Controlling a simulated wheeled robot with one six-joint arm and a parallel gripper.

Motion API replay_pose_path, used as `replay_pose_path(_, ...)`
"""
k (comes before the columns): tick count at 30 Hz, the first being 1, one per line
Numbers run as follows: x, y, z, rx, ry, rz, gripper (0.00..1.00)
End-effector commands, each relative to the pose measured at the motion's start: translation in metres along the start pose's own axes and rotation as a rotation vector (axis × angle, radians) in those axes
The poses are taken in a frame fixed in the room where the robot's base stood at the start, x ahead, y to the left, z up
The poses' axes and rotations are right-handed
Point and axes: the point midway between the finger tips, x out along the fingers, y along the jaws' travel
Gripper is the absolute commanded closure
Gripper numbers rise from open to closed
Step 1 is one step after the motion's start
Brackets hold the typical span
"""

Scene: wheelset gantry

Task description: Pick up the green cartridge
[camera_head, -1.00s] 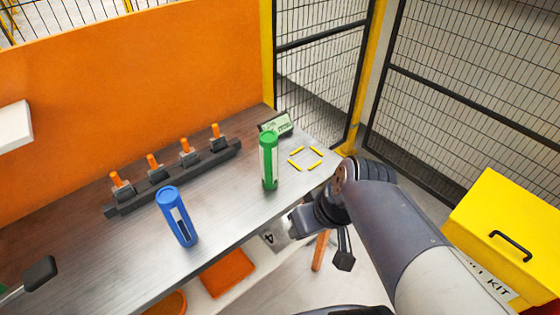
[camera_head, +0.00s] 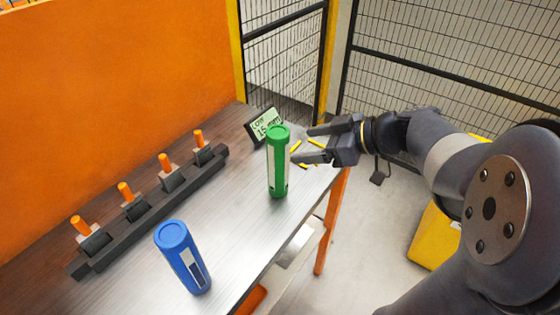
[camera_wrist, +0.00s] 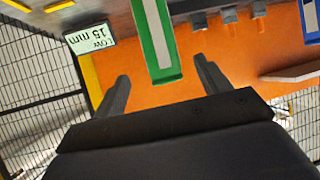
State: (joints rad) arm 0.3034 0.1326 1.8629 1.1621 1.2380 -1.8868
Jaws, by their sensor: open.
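The green cartridge (camera_head: 278,165) stands upright on the grey metal bench, with a pale label on its side. My gripper (camera_head: 308,145) is open and level, just right of the cartridge, with its fingers pointing at it. In the wrist view the cartridge (camera_wrist: 156,40) shows ahead, between the directions of the two fingers (camera_wrist: 162,88) and beyond their tips. Nothing is between the fingers.
A blue cartridge (camera_head: 183,258) stands at the bench's front left. A dark rack (camera_head: 150,208) with several orange-topped clamps runs along the back. A small display reading "LOW 15 mm" (camera_head: 265,127) stands behind the green cartridge. Yellow corner marks (camera_head: 296,146) lie beyond my fingers.

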Motion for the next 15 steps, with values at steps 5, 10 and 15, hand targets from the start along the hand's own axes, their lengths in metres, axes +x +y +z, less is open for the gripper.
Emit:
replay_pose_path(5,0.026,-0.002,-0.001,0.002,-0.002,-0.006,0.28)
replay_pose_path(10,0.037,-0.001,0.0,0.002,-0.003,-0.002,0.28)
replay_pose_path(15,0.056,-0.001,-0.001,0.004,-0.004,-0.007,0.28)
